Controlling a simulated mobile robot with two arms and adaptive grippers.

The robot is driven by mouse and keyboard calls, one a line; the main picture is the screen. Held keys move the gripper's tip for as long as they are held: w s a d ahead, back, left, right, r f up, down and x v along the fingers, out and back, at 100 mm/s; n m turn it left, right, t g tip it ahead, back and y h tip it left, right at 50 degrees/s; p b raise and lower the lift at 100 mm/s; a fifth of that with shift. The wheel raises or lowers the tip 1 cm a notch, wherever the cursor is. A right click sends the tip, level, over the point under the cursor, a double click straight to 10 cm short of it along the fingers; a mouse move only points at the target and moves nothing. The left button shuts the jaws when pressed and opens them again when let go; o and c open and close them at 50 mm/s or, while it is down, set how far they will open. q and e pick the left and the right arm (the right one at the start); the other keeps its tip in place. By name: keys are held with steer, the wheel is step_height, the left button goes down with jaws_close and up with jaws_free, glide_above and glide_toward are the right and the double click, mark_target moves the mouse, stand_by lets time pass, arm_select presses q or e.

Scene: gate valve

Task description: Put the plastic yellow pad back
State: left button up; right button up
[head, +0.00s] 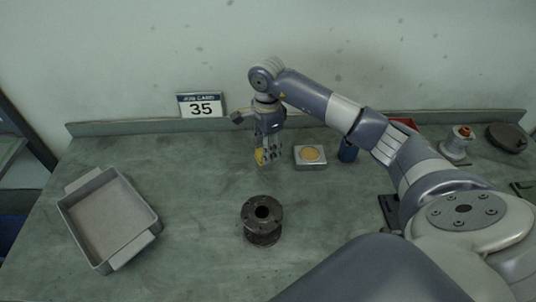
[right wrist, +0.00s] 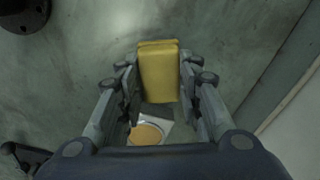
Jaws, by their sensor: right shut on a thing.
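The plastic yellow pad (right wrist: 158,75) is a small yellow block between the fingers of my right gripper (right wrist: 160,88) in the right wrist view. In the head view my right gripper (head: 268,156) points down near the back of the table, shut on the pad (head: 260,157), which shows at its fingertips. The fingers partly hide the pad. Just right of the gripper is a square light holder with a round tan top (head: 311,155); it also shows below the pad in the right wrist view (right wrist: 148,132). My left gripper is not in view.
A dark flanged spool (head: 262,232) stands in front of the gripper. A grey tray (head: 107,217) lies at left. A blue cylinder (head: 348,151) stands right of the square holder, partly behind my arm. A sign reading 35 (head: 202,105) stands at the back edge.

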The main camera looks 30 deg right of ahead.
step_height(320, 180, down, 3)
steer(key=shift+f+p, duration=0.1)
steer(key=shift+p, duration=0.35)
steer(key=shift+w+f, duration=0.15)
steer(key=shift+f, duration=0.45)
steer(key=o, duration=0.9)
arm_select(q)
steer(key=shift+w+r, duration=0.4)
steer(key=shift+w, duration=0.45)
arm_select(e)
steer(key=shift+o, duration=0.2)
